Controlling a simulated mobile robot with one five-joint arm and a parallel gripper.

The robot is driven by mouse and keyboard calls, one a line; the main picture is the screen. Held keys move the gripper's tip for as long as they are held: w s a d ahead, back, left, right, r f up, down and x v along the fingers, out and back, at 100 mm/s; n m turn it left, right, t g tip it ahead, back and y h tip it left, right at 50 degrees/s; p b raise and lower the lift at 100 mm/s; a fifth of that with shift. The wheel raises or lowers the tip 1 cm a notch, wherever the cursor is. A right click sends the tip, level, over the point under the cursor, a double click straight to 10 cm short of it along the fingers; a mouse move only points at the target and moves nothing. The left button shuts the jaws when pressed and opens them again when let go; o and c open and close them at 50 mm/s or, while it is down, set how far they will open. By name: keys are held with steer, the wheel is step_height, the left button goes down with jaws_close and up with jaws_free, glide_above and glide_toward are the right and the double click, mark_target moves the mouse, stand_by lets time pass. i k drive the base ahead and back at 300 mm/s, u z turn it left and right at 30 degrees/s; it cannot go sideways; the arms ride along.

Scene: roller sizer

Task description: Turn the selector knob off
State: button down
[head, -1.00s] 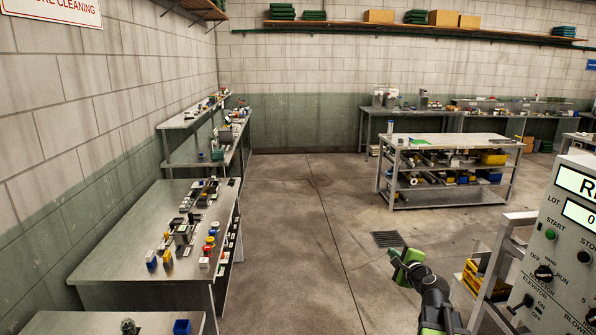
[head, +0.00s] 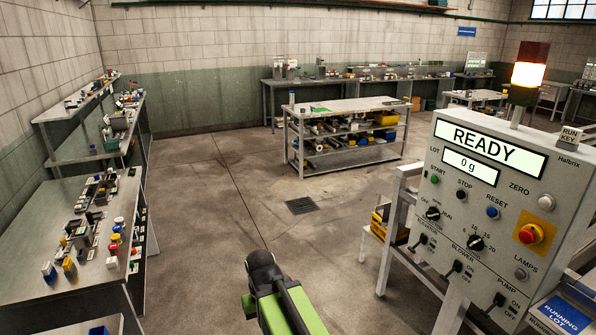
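The selector knob (head: 433,213) is a small black knob at the left of the grey control panel (head: 549,209), with OFF, HAND and RUN marks around it. Its pointer is too small to read surely. The panel's screen reads READY and 0 g. My gripper (head: 249,304) is at the bottom middle, part of a green and black arm, left of the panel and well apart from the knob. Its fingers cannot be made out, so I cannot tell whether it is open.
Near the selector are a numbered dial (head: 475,242), START, STOP and RESET buttons, and several toggle switches. A red emergency button (head: 530,234) is at the right. A lit beacon (head: 527,74) stands behind the panel.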

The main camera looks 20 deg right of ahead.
mark_target(433, 214)
steer(key=z, duration=1.1)
steer(key=k, duration=1.25)
steer(key=u, duration=0.5)
steer(key=i, duration=1.65)
steer(key=u, duration=0.6)
